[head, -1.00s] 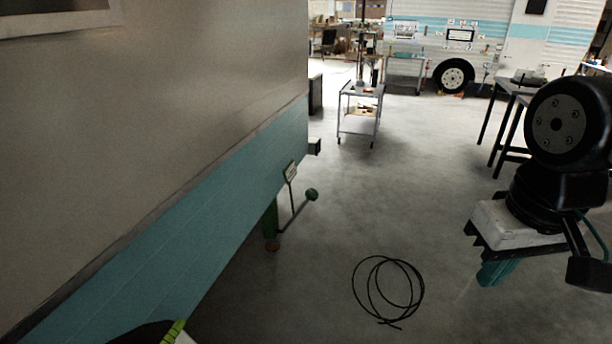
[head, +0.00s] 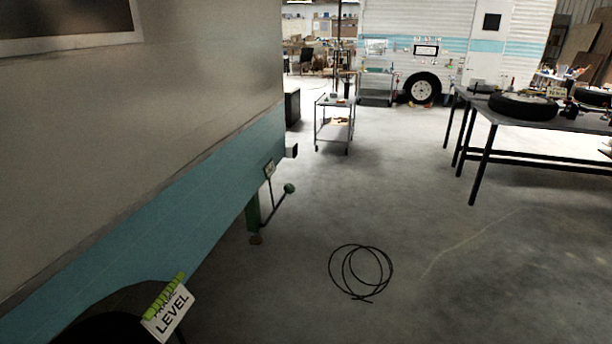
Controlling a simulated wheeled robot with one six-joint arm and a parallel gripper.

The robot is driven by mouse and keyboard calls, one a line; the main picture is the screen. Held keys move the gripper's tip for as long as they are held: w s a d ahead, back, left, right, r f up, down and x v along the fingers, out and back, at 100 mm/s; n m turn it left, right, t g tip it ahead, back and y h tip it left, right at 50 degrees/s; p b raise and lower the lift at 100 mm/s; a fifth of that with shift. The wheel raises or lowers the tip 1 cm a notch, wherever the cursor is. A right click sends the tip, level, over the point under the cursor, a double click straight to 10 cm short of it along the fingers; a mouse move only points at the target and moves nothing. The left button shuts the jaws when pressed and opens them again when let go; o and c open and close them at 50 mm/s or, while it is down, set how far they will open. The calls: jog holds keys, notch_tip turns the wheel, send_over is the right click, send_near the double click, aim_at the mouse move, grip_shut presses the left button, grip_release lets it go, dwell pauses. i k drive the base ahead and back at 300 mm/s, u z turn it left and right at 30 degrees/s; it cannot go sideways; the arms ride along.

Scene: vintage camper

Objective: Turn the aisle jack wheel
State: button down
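A green jack (head: 252,213) stands under the lower edge of the teal and grey camper side, left of the middle of the head view. A thin crank (head: 273,211) runs from it and ends in a round green knob (head: 289,188) on the aisle side. A small tag (head: 268,169) hangs just above the jack. No full wheel shows on the jack, only this crank and knob. My gripper is not in view, so I cannot tell its state or its place relative to the jack.
A black coiled cable (head: 361,273) lies on the floor right of the jack. A "LEVEL" tag (head: 171,313) is by the near wheel arch. A metal cart (head: 334,122) stands farther back. A dark workbench (head: 487,157) with a tire (head: 522,106) is at right. The aisle floor is otherwise clear.

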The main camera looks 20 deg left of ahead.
aim_at(289, 189)
jog(key=z, duration=0.4)
jog(key=i, duration=1.75)
jog(key=u, duration=1.05)
jog(key=i, duration=0.75)
jog(key=u, duration=1.2)
jog(key=i, duration=1.25)
jog(key=u, duration=0.1)
